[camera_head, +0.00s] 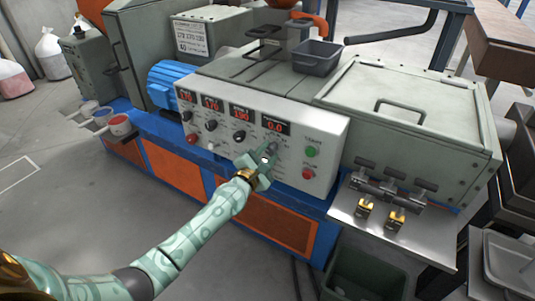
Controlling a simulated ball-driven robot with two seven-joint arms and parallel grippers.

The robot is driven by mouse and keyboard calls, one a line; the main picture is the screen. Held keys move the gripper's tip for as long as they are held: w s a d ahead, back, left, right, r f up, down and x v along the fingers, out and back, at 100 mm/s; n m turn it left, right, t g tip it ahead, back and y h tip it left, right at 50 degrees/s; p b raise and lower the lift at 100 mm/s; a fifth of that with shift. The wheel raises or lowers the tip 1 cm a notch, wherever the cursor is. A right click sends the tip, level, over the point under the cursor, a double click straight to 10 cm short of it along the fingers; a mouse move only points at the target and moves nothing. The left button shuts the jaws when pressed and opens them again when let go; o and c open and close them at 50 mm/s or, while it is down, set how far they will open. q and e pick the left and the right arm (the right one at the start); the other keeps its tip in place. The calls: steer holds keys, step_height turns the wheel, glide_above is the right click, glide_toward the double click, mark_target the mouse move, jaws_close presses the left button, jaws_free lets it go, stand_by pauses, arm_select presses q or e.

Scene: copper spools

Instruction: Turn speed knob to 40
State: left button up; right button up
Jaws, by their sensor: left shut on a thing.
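The control panel (325,145) is a pale face on the grey machine, with red digital displays and a row of dark knobs. The rightmost display (276,125) appears to read 0.0. My left gripper (266,156) reaches up to the panel below this display and is shut on the knob there, the speed knob (273,146). The fingers cover most of that knob, so its pointer and scale cannot be read. My right gripper is not in view.
Other knobs (239,137) lie left of my gripper. A green button (311,152) and a red button (307,173) are close on its right. A steel shelf with yellow-topped parts (396,219) juts out at the right. Floor is open at the left.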

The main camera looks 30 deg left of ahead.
arm_select(q)
steer(key=m, duration=0.6)
steer(key=shift+f+p, duration=0.1)
steer(key=shift+p, duration=0.2)
steer(key=m, duration=0.4)
steer(key=shift+h+p, duration=0.35)
steer(key=shift+h, duration=0.05)
steer(key=m, duration=0.4)
steer(key=shift+p, duration=0.4)
steer(key=m+p, duration=0.1)
steer(key=m, duration=0.4)
steer(key=shift+m+h, duration=0.3)
steer(key=shift+s+a+f+m+p, duration=0.1)
steer(key=shift+m+p, duration=0.3)
steer(key=shift+m, duration=1.2)
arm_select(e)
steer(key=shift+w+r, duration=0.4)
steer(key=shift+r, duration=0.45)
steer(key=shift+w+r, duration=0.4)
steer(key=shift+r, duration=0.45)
arm_select(q)
steer(key=o, duration=1)
